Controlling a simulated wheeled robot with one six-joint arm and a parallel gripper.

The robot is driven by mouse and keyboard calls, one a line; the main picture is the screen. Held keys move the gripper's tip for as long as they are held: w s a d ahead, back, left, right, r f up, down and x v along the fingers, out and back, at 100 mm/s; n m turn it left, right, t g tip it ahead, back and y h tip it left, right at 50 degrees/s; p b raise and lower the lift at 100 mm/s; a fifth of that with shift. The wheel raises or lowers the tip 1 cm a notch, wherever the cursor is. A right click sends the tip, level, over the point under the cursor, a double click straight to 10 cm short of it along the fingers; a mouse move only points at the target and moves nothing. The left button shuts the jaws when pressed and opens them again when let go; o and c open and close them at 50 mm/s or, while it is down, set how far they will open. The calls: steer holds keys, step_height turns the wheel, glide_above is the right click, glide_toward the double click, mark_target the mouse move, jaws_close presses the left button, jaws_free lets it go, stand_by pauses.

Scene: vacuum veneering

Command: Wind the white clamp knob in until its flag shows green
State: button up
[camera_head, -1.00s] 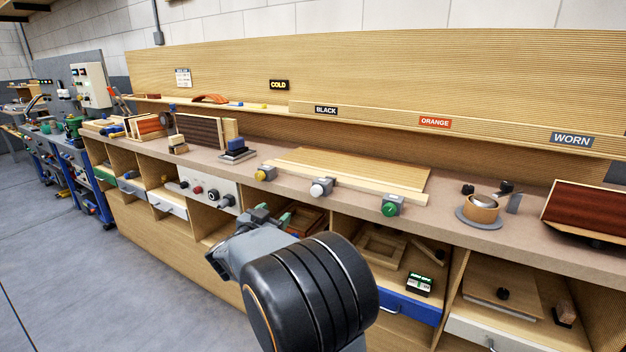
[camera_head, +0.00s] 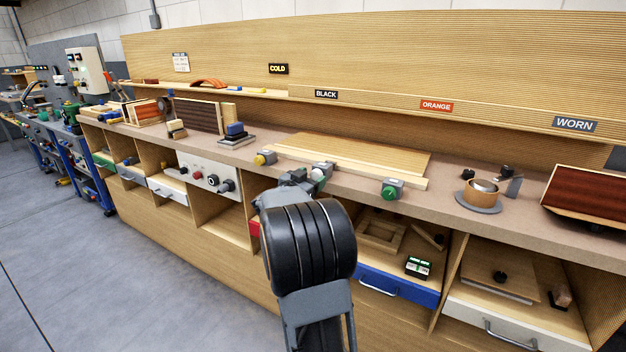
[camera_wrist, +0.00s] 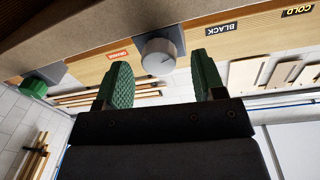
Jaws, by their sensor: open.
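The white clamp knob (camera_wrist: 158,58) sits on its grey clamp at the bench's front edge. In the head view the knob (camera_head: 318,174) is partly covered by my gripper (camera_head: 308,177). In the wrist view, which looks upside down, my gripper (camera_wrist: 162,84) is open and empty. Its green-padded fingers stand to the two sides of the knob, a little short of it, with a gap to each side. The knob's flag cannot be made out in either view.
The blue drawer (camera_head: 398,285) and open shelves are below. Floor in front is clear.

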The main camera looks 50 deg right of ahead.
steer(key=shift+w+d, duration=0.1)
steer(key=shift+d, duration=0.5)
